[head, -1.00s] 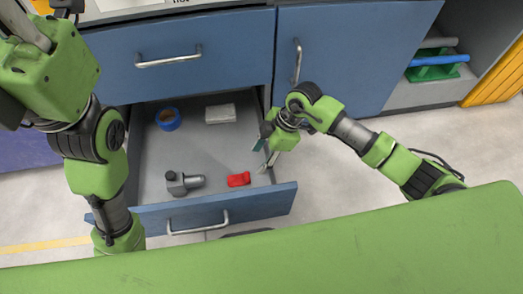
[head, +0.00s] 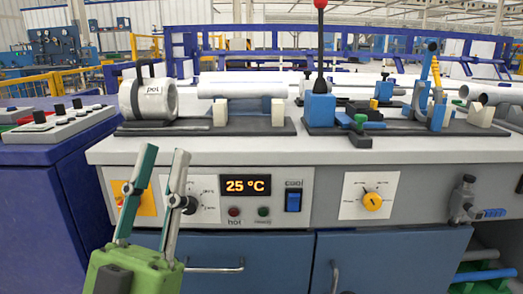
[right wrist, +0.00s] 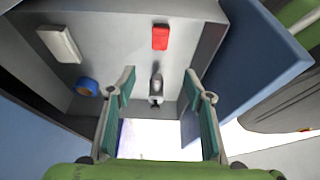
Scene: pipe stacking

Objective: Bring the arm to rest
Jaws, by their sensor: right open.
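My left gripper (head: 164,165) stands upright at the lower left of the head view, in front of the bench's control panel. Its two fingers point up and are apart, with nothing between them. My right gripper (right wrist: 159,84) shows only in the right wrist view. Its fingers are spread and empty, over or near the open drawer (right wrist: 108,14). In the drawer lie a red piece (right wrist: 160,37), a pale block (right wrist: 60,43), a blue ring (right wrist: 87,88) and a grey fitting (right wrist: 156,85). The fitting appears between the fingers, but they do not touch it.
The bench top (head: 250,150) carries a pipe heating fixture (head: 150,98), a long white pipe (head: 252,84) and a lever with a red knob (head: 320,45). A purple cabinet (head: 40,200) with a control box (head: 55,127) stands left. A grey valve fitting (head: 464,200) is at the right.

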